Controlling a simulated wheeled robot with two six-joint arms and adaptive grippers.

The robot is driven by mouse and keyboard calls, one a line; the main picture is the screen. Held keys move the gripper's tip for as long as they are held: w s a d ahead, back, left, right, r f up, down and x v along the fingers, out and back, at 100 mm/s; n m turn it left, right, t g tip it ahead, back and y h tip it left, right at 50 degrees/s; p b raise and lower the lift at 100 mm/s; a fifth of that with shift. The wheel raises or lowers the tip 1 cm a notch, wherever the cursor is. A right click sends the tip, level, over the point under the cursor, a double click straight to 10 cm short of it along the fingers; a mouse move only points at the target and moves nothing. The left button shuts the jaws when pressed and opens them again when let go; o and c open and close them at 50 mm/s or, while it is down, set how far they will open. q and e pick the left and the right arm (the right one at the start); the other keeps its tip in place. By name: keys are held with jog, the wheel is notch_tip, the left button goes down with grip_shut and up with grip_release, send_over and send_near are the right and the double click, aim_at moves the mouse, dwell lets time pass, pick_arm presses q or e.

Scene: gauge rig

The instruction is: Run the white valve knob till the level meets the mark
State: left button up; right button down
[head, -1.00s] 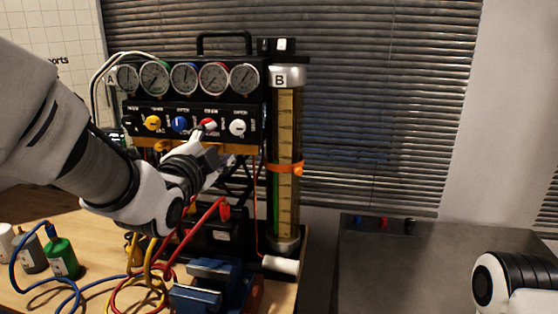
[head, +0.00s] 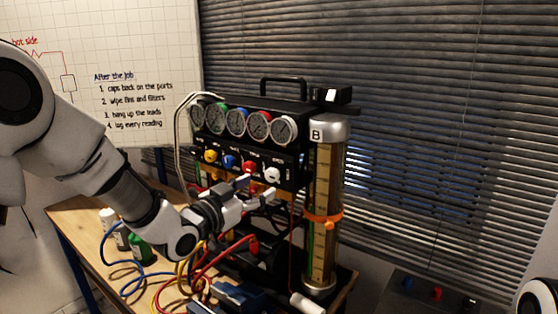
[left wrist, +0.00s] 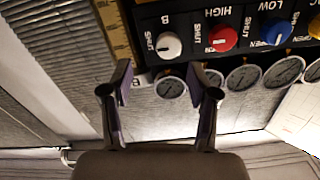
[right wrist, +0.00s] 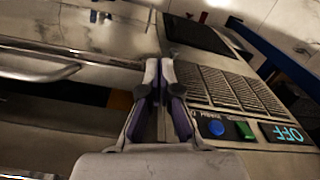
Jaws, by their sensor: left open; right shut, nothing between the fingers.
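The white valve knob (head: 272,174) is at the right end of the knob row on the black gauge panel. It shows beside the letter B in the left wrist view (left wrist: 169,44). My left gripper (head: 256,190) is open and empty, just in front of and below the knob, apart from it. The clear column B (head: 324,180) stands right of the panel with an orange mark band (head: 322,219) around it. A greenish strip shows low in the column; its exact level is too small to tell. My right gripper (right wrist: 160,75) is shut and empty.
Red (head: 249,168), blue (head: 229,162) and yellow (head: 211,156) knobs sit left of the white one, under several gauges (head: 236,121). Hoses and a blue vise (head: 237,296) crowd the bench below.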

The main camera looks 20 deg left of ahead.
aim_at(269, 176)
pick_arm(q)
jog(key=w, duration=0.3)
jog(key=shift+w+a+n+p, duration=0.15)
jog(key=shift+a+n+p, duration=0.15)
jog(key=shift+a+p, duration=0.1)
jog(key=x, duration=0.2)
jog(key=d+x, duration=0.1)
jog(key=x, duration=0.1)
jog(key=shift+w+p, duration=0.15)
jog(key=shift+p, duration=0.25)
jog(key=shift+d, duration=0.15)
jog(key=shift+s+a, duration=0.3)
jog(key=shift+a, duration=0.15)
jog(key=c, duration=0.5)
grip_shut()
pick_arm(e)
jog(key=shift+a+r, duration=0.25)
jog(key=shift+r, duration=0.95)
